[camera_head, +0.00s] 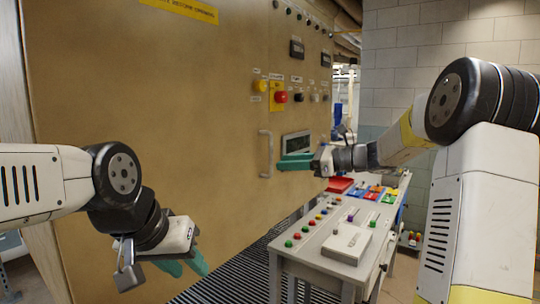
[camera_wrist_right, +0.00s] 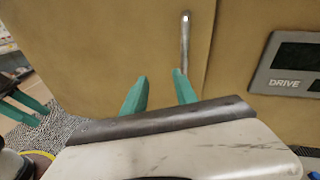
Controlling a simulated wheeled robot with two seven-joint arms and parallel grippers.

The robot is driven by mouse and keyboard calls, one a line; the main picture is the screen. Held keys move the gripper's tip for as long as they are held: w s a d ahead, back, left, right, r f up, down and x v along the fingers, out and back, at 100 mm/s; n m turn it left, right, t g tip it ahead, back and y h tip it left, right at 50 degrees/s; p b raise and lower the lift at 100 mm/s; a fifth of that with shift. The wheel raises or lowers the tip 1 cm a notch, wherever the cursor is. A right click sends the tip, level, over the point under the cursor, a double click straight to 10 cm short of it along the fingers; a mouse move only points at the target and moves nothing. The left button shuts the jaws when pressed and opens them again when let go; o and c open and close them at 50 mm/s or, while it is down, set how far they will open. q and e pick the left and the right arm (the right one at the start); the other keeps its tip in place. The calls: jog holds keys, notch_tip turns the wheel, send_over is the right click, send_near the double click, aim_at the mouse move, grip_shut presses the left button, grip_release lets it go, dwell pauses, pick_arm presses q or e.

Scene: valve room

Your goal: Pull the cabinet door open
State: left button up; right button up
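The tan cabinet door (camera_head: 150,120) fills the left and middle of the head view and looks closed. Its upright metal bar handle (camera_head: 265,153) is near its right side. My right gripper (camera_head: 283,163) is open, with its teal fingers just right of the handle. In the right wrist view the handle (camera_wrist_right: 186,45) stands beyond the tip of the right-hand finger, not between the two apart fingers (camera_wrist_right: 159,82). A seam runs just right of the handle. My left gripper (camera_head: 190,270) is open and empty, low in front of the door; its fingers also show in the right wrist view (camera_wrist_right: 25,107).
A control desk (camera_head: 330,230) with coloured buttons and a small white box (camera_head: 346,243) stands below my right forearm. A red button (camera_head: 281,97) and a display (camera_head: 296,143) are right of the handle. A dark ribbed floor mat (camera_head: 235,280) lies below.

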jog(key=w+d+m+t+y, duration=0.1)
jog(key=w+d+m, duration=0.1)
jog(key=w, duration=0.2)
send_over(271, 172)
jog(key=shift+w+r, duration=0.4)
jog(key=shift+r, duration=0.05)
grip_shut()
dwell(1.2)
